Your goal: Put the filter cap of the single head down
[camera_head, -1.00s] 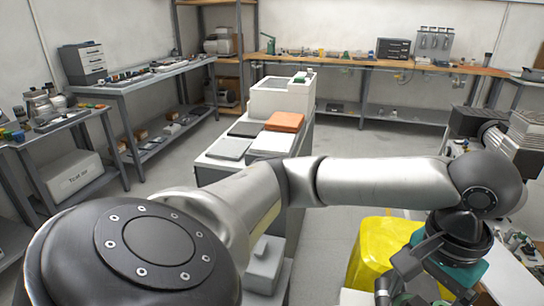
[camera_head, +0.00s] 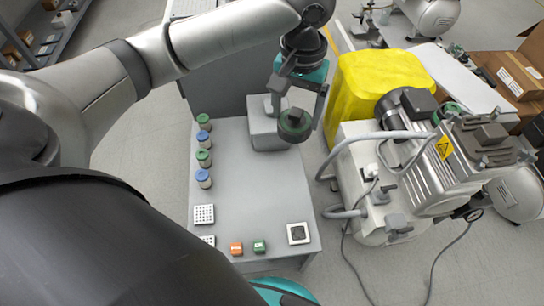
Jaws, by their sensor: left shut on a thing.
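My left gripper (camera_head: 298,108) reaches down from the upper left and is shut on the filter cap (camera_head: 295,126), a dark round piece with a greenish tint. A compressor with a silver head (camera_head: 455,165), grey hoses and a yellow warning label stands right of the bench. My right gripper is not in view.
Several jars with green and blue lids (camera_head: 204,158) line the bench's left side. Perforated white blocks (camera_head: 204,215), an orange piece (camera_head: 236,248), a green piece (camera_head: 260,246) and a square black-centred tile (camera_head: 298,233) lie near its front. The bench's middle is clear.

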